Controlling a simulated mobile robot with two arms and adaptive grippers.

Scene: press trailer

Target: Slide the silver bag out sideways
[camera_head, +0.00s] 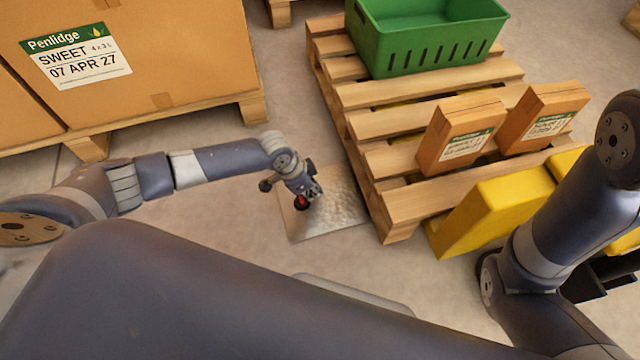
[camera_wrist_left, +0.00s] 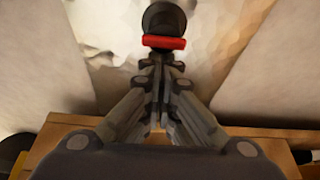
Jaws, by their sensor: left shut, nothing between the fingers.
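The silver bag (camera_head: 340,205) is a shiny, crumpled sheet on the floor beside the wooden pallet. A black and red spout sits on it; in the left wrist view the spout's red band (camera_wrist_left: 164,43) lies just beyond my fingertips. My left gripper (camera_head: 304,196) is over the bag's left part, close to the spout, and hides some of it. In the left wrist view the gripper (camera_wrist_left: 160,62) is shut and empty, over the bag's silver surface (camera_wrist_left: 215,60). Whether the fingers touch the spout I cannot tell.
The wooden pallet (camera_head: 401,222) stands right of the bag, carrying a green crate (camera_head: 425,45) and two brown cartons (camera_head: 460,135) (camera_head: 541,110). A yellow body (camera_head: 490,212) is at its near side. Big labelled boxes (camera_head: 190,45) stand upper left. Floor left of the bag is clear.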

